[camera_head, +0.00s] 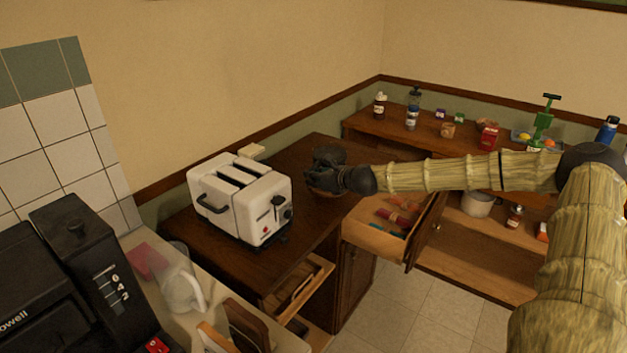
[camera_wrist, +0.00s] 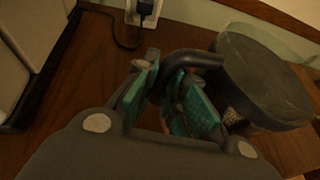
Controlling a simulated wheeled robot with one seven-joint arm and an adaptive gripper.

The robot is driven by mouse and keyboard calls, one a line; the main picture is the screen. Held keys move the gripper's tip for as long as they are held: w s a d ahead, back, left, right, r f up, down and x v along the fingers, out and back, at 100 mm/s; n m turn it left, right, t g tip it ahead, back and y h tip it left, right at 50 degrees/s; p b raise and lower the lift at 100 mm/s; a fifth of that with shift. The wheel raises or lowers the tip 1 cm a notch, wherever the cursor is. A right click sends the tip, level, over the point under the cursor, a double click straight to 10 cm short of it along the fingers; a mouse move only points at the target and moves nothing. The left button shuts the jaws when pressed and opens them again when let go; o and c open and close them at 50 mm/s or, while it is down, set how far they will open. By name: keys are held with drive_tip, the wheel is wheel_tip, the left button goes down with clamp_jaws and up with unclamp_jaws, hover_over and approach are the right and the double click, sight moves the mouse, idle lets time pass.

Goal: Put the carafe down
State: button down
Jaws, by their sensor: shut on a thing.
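The carafe (camera_wrist: 262,78) has a round dark lid, a curved black handle and a see-through body. In the wrist view it is at the right, above the dark wooden counter (camera_wrist: 90,62). My gripper (camera_wrist: 176,98) is shut on its handle, with the teal finger pads on either side of it. In the head view my gripper (camera_head: 345,180) is over the counter, right of the toaster, and mostly blends with the dark carafe. I cannot tell whether the carafe's base touches the counter; its lower part is largely hidden.
A white toaster (camera_head: 243,203) stands close to the left of my gripper. An open drawer (camera_head: 375,235) juts out below my arm. A wall outlet with a plug (camera_wrist: 146,10) is behind. A clear jug (camera_head: 183,290) and coffee machine (camera_head: 75,270) stand at the front left.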

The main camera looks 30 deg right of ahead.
drive_tip(key=shift+f, duration=0.25)
drive_tip(key=shift+f, duration=0.15)
drive_tip(key=c, duration=1.5)
unclamp_jaws()
drive_tip(key=shift+v, duration=0.95)
drive_tip(key=shift+p+v, duration=2.35)
drive_tip(key=shift+v, duration=2.8)
